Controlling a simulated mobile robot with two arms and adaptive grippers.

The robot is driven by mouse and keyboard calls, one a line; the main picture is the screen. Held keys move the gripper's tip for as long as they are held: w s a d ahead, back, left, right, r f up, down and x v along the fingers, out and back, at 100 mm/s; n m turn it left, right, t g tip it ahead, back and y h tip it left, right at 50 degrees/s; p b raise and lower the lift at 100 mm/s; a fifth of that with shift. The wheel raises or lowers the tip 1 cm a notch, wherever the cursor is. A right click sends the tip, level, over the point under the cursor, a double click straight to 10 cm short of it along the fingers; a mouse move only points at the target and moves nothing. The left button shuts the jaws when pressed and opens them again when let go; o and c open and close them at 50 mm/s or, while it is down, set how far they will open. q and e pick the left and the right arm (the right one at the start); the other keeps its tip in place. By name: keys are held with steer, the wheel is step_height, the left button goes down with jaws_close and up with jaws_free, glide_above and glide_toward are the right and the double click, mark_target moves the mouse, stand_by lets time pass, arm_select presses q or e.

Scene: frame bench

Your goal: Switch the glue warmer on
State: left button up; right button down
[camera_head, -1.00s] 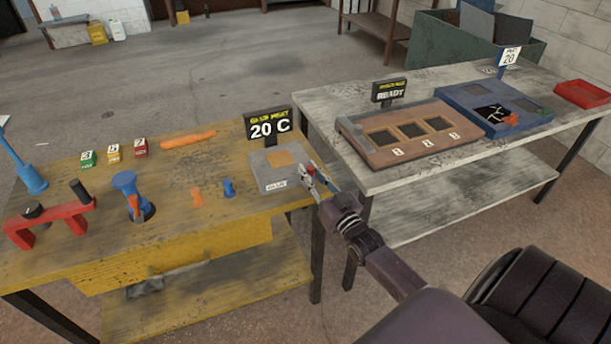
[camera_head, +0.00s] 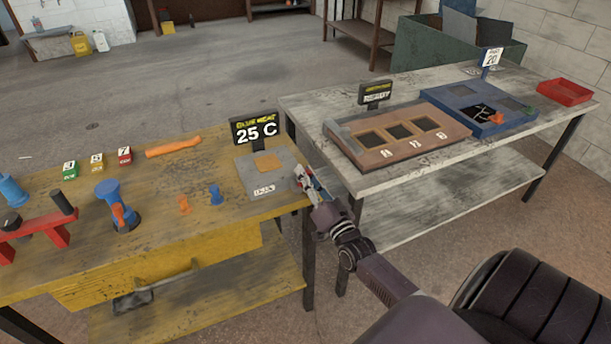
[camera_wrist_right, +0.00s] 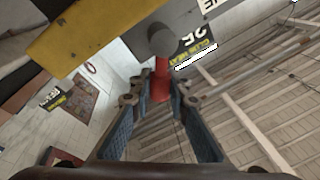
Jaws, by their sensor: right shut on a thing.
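The glue warmer is a grey box (camera_head: 245,166) with an orange patch on top, at the right end of the yellow bench. The black sign (camera_head: 256,130) behind it reads 25 C. My right gripper (camera_head: 303,178) is at the warmer's right side. In the right wrist view, a red lever (camera_wrist_right: 161,78) runs from a grey round hub (camera_wrist_right: 161,38) down between the fingers of my right gripper (camera_wrist_right: 160,100), which is shut on it. The lever is mostly hidden in the head view. My left gripper is not in view.
Small orange (camera_head: 183,204) and blue (camera_head: 216,195) pieces stand left of the warmer. An orange tool (camera_head: 173,147) lies behind them. A grey bench on the right holds a brown tray (camera_head: 350,148), a blue tray (camera_head: 452,93) and a red bin (camera_head: 565,92). A narrow gap separates the benches.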

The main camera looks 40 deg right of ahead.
steer(key=c, duration=1.8)
jaws_free()
steer(key=v, duration=1.2)
steer(key=shift+f, duration=0.15)
steer(key=shift+c, duration=0.2)
